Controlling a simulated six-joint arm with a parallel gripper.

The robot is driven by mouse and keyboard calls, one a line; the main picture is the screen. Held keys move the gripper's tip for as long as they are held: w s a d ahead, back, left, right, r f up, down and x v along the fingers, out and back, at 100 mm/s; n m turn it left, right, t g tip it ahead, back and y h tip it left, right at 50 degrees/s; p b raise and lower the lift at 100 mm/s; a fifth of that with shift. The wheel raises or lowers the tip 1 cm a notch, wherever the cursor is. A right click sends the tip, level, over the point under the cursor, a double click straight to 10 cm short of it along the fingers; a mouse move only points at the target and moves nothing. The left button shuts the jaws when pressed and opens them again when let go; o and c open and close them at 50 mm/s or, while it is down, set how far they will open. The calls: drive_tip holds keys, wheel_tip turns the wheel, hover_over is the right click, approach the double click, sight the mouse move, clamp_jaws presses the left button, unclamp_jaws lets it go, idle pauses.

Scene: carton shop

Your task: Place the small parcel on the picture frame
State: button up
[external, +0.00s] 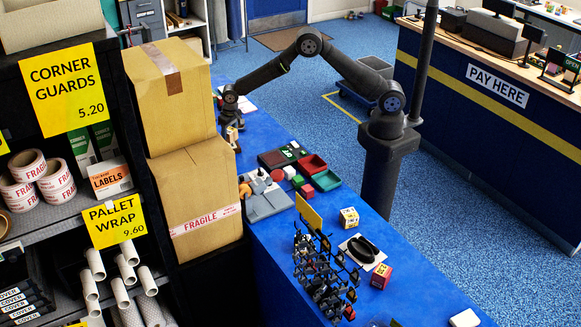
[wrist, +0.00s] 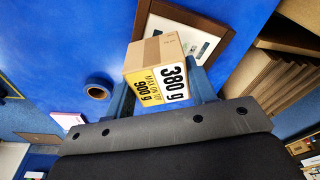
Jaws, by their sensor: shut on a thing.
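The small parcel (wrist: 158,70) is a brown cardboard box with yellow and white labels reading 900 g and 380 g. In the wrist view my gripper (wrist: 160,85) is shut on it, one blue-grey finger on each side. The picture frame (wrist: 142,18) has a brown wooden border and a pale inside, and lies on the blue counter. The parcel covers its near part in this view; I cannot tell whether they touch. In the external view my gripper (external: 231,122) is low at the counter's far end; the parcel and frame are not clear there.
A tape roll (wrist: 99,88) lies left of the parcel in the wrist view. Cardboard sheets (wrist: 285,65) stand at the right. In the external view, large cartons (external: 200,190) rise left of the counter, and trays (external: 312,165) and a hook rack (external: 320,270) stand nearer.

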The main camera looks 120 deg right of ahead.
sight(232, 131)
drive_tip(key=shift+f, duration=1.15)
drive_tip(key=shift+f, duration=0.15)
drive_tip(key=o, duration=1.2)
drive_tip(key=shift+o, duration=0.2)
drive_tip(key=r, duration=0.4)
drive_tip(key=a+r, duration=0.1)
drive_tip(key=r, duration=0.7)
drive_tip(key=shift+s+a+r, duration=0.1)
drive_tip(key=shift+s+a, duration=0.2)
drive_tip(key=shift+s, duration=0.1)
